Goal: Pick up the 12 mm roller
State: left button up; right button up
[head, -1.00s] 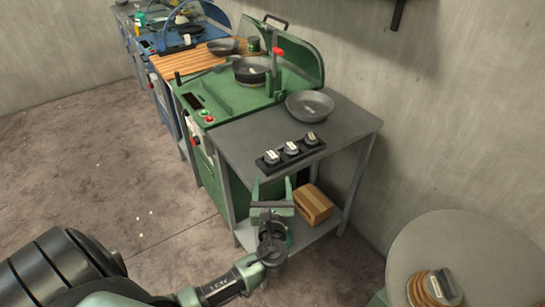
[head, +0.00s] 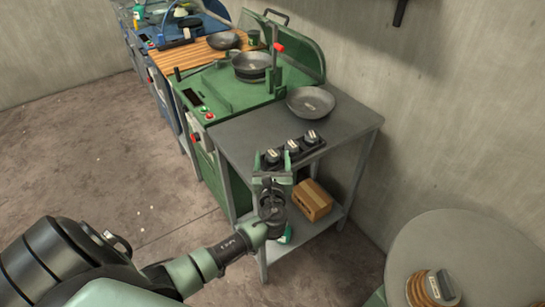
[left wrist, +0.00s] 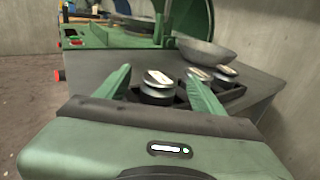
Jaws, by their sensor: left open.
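Three grey rollers with pale labels stand in a black rack (head: 306,152) at the near edge of a grey table (head: 240,136). They are a left roller (head: 271,156), a middle roller (head: 292,147) and a right roller (head: 311,136). The labels are too small to read, so I cannot tell which is 12 mm. My left gripper (head: 272,166) is open and empty at the rack's left end. In the left wrist view the left roller (left wrist: 158,88) appears between the spread green fingers (left wrist: 158,72); I cannot tell whether they flank it or stop short.
A grey bowl (head: 311,102) sits behind the rack. A green machine (head: 225,90) with a red-tipped lever adjoins the table. A cardboard box (head: 312,201) lies on the lower shelf. A round grey stand (head: 480,235) is at the right.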

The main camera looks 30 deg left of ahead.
pick_arm(q)
grip_shut()
jog(key=shift+r, duration=0.1)
